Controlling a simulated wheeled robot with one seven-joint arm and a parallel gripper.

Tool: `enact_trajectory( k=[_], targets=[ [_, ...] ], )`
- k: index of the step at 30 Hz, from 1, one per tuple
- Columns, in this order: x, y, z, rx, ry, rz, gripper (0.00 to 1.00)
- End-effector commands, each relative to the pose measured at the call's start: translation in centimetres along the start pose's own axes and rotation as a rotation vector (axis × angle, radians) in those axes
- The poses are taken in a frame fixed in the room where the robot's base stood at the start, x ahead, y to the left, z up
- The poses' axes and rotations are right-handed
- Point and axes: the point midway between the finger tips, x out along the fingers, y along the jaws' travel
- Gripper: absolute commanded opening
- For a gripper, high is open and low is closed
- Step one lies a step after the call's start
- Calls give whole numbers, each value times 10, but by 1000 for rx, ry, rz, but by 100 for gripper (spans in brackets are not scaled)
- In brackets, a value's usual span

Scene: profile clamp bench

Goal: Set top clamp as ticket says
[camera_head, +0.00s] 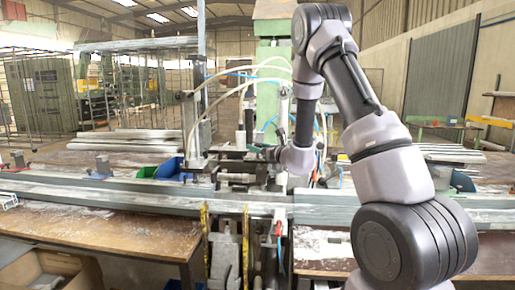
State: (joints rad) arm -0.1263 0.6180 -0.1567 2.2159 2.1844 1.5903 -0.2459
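A clamp station (237,178) with metal blocks and fittings stands mid-bench on the long grey profile rail (120,190). An upright post (202,100) with hoses rises at its left. Which part is the top clamp, and how it is set, I cannot tell at this size. My arm comes in from the right, and my gripper (262,151) points left, close in front of the station's upper parts. Its fingers are small and dark against the machine, so I cannot see whether they are open or touch anything. I cannot make out a ticket.
Blue and green bins (171,169) sit behind the rail at left. Pale hoses (240,88) arch above the station. Yellow measuring strips (205,245) hang below the rail. A wooden bench top (95,225) spreads at front left, with a cardboard box (45,270) underneath.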

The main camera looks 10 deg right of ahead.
Motion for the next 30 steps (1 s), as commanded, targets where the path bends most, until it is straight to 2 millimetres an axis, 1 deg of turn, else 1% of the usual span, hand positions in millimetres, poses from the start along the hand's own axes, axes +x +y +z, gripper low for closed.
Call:
enact_trajectory(
  k=[1, 2, 3, 4, 30],
  targets=[
    [0, 0, 0, 0, 0, 0, 33],
    [0, 0, 0, 0, 0, 0, 22],
    [0, 0, 0, 0, 0, 0, 6],
    [0, 0, 0, 0, 0, 0, 0],
    [0, 0, 0, -1, 0, 0, 0]
  ],
)
